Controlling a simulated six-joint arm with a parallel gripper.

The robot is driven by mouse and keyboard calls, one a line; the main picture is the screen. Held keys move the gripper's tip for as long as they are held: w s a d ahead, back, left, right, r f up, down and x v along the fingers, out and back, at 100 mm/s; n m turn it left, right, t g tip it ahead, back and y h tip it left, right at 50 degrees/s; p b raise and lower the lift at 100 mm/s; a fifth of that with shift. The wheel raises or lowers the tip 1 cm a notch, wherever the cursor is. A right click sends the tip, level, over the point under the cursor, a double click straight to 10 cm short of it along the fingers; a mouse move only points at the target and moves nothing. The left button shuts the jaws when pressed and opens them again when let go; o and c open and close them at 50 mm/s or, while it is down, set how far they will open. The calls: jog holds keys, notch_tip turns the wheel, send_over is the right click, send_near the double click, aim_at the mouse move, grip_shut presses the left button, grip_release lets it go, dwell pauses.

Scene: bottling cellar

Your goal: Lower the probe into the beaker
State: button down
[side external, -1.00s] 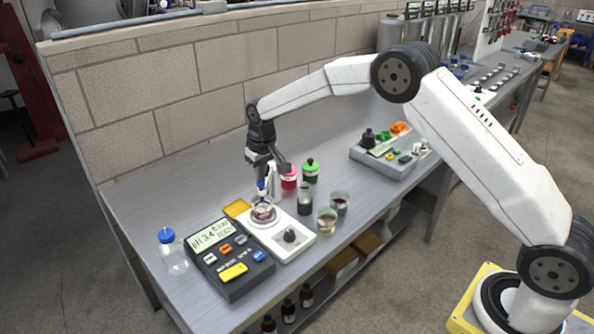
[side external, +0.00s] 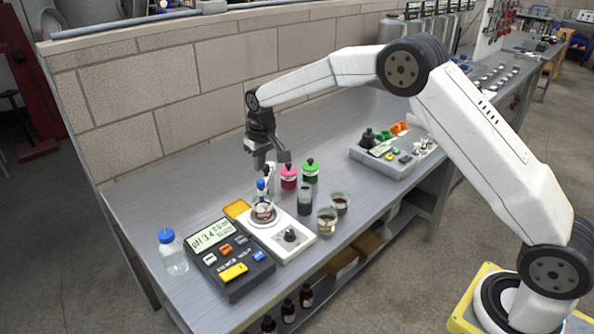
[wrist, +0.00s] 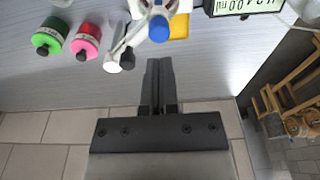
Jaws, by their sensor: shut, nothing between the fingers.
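The probe (side external: 262,185), with a blue cap, stands roughly upright with its lower end inside the small glass beaker (side external: 263,213). The beaker sits on the round plate of a white stirrer (side external: 299,242). My gripper (side external: 272,166) is just above the probe cap, apart from it and empty. In the wrist view my gripper (wrist: 160,62) has its two dark fingers together, and the blue probe cap (wrist: 159,29) is just beyond their tips. The probe's tip is too small to make out.
A pH meter (side external: 232,268) and a blue-capped bottle (side external: 172,252) stand to the left. Pink (side external: 289,177) and green (side external: 310,171) bottles and several glass beakers stand close on the right. A grey tray (side external: 384,168) lies farther right. The bench near the wall is clear.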

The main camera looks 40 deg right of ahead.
jog(key=shift+r, duration=1.35)
jog(key=s+d+f, duration=0.1)
jog(key=s, duration=1.5)
jog(key=s+d+f, duration=0.2)
jog(key=s, duration=1.3)
jog(key=shift+s+t, duration=0.35)
jog(key=shift+t, duration=0.05)
